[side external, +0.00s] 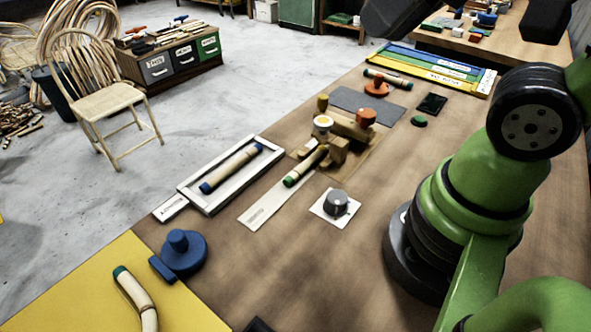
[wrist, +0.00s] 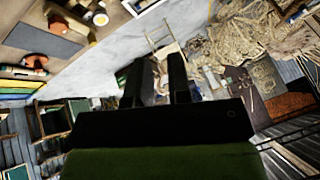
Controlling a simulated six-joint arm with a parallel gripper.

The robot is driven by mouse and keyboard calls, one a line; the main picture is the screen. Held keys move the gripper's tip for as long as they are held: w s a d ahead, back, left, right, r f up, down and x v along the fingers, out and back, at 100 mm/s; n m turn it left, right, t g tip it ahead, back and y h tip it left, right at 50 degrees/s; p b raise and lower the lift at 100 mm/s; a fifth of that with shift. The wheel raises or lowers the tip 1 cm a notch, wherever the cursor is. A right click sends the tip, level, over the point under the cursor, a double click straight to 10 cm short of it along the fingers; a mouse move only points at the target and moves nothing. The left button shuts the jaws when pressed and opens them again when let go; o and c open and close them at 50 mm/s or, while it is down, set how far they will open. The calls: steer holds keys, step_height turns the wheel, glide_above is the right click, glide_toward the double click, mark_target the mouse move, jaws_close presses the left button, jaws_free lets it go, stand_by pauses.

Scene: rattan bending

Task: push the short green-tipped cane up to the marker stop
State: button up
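The short green-tipped cane (side external: 305,167) lies on a pale strip (side external: 262,207) in the side external view, its green tip toward the lower left. Its far end reaches the wooden jig (side external: 338,150); I cannot tell whether they touch. An orange knob (side external: 366,117) and a yellow-and-white round part (side external: 322,123) sit at the jig. I cannot tell which part is the marker stop. My gripper (wrist: 156,62) shows in the wrist view with its two dark fingers apart and nothing between them. It is away from the cane, with the floor behind its fingers.
A blue-tipped cane (side external: 230,168) lies in a white tray (side external: 188,193). A grey knob on a white plate (side external: 318,208) stands right of the strip. A blue clamp-like piece (side external: 183,252) and another cane (side external: 138,297) are near the front. Bare table lies before my arm.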

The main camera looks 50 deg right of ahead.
steer(key=w+n+g, duration=0.1)
steer(key=w+a+f+n+g, duration=0.1)
steer(key=w+n, duration=0.1)
steer(key=w+a+n+g+h, duration=0.1)
steer(key=w+n, duration=0.1)
steer(key=shift+w+f+g, duration=0.2)
steer(key=shift+g, duration=0.2)
jaws_close()
steer(key=w+a+f+n+g+h, duration=0.4)
steer(key=w+a+f+n+h, duration=0.3)
steer(key=f+n, duration=0.45)
steer(key=n+t+h, duration=0.1)
steer(key=n+h, duration=0.2)
steer(key=n, duration=0.2)
glide_toward(288, 185)
steer(key=shift+m, duration=0.25)
steer(key=a, duration=0.2)
steer(key=a+r, duration=0.1)
steer(key=a, duration=0.2)
steer(key=shift+a+r, duration=0.3)
steer(key=shift+a, duration=0.1)
steer(key=x, duration=0.8)
steer(key=shift+d, duration=0.15)
steer(key=d, duration=0.3)
steer(key=shift+d+f, duration=0.2)
steer(key=shift+f, duration=0.15)
steer(key=shift+d, duration=0.5)
